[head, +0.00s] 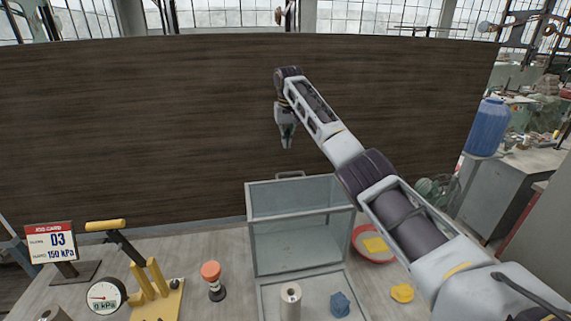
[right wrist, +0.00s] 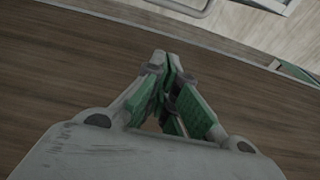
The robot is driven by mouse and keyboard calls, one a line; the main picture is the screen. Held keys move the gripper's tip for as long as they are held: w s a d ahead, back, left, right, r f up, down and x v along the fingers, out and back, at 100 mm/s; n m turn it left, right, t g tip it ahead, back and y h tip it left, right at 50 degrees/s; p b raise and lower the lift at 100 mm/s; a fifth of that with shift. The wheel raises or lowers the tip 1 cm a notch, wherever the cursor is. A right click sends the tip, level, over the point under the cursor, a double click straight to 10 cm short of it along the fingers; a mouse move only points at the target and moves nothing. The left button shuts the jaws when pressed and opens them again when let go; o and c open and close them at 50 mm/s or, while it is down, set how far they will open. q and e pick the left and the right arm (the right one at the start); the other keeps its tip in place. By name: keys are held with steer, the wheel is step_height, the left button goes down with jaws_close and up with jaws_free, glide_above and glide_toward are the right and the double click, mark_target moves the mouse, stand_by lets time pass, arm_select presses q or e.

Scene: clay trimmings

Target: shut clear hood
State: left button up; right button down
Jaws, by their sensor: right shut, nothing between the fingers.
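The clear hood (head: 300,235) is a see-through box with a grey frame and a handle (head: 290,174) on its top edge. It stands tipped up at the back of its grey-framed base (head: 262,300), so it looks open. A white cylinder (head: 291,303) and a blue clay lump (head: 340,305) are in the base, uncovered. My right gripper (head: 287,144) points down above the handle, apart from it in the picture. Its green-padded fingers are together and empty in the right wrist view (right wrist: 168,75). My left gripper is out of view.
A dark wooden panel (head: 150,130) rises behind the table. Left of the hood are an orange-topped post (head: 211,271), a yellow-handled clamp (head: 120,240), a gauge (head: 105,297) and a sign (head: 50,243). Right are a red-rimmed bowl (head: 362,252) and yellow clay (head: 402,293).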

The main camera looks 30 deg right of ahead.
step_height(320, 180, down, 10)
steer(key=w+p, duration=0.1)
steer(key=p, duration=0.1)
steer(key=shift+w+d, duration=0.15)
steer(key=shift+w, duration=0.2)
stand_by(0.3)
steer(key=shift+s, duration=0.15)
steer(key=shift+s+a+r+p, duration=0.15)
steer(key=shift+s+p, duration=0.1)
steer(key=shift+s, duration=0.25)
steer(key=shift+s+a+r+p, duration=0.1)
steer(key=shift+s+p, duration=0.15)
steer(key=shift+s, duration=0.3)
steer(key=shift+s+a+r+p, duration=0.15)
steer(key=shift+s+p, duration=0.1)
steer(key=shift+s, duration=0.25)
steer(key=shift+a, duration=0.1)
